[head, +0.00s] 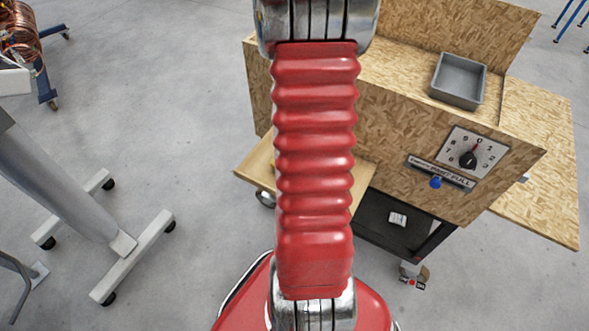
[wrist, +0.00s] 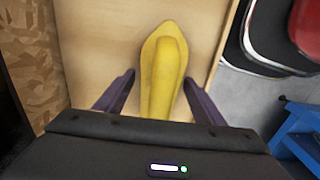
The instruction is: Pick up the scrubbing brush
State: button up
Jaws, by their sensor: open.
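The scrubbing brush (wrist: 163,72) shows in the wrist view as a long yellow body, pointed at its far end, lying on a pale wooden shelf (wrist: 106,40). Its bristles are not visible. My gripper (wrist: 158,77) is open, with one dark finger on each side of the brush and the brush running between them. The near end of the brush is hidden by the gripper body. I cannot tell how high the fingertips are above the shelf. In the head view my red arm covers the brush and gripper; only parts of the shelf (head: 257,168) show.
A chipboard workbench (head: 400,110) stands beside the shelf, with a grey tray (head: 458,80) on top and a numbered dial (head: 468,158) on its front. A chipboard wall (wrist: 30,50) borders the shelf at left in the wrist view. A wheeled stand (head: 130,245) is at left.

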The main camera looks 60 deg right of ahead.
jog(key=shift+c, duration=0.4)
jog(key=c, duration=1)
notch_tip(320, 180, up, 10)
jog(key=shift+r, duration=0.1)
dwell(0.4)
dwell(0.3)
jog(key=o, duration=0.6)
jog(key=shift+c, duration=0.2)
jog(key=c, duration=0.4)
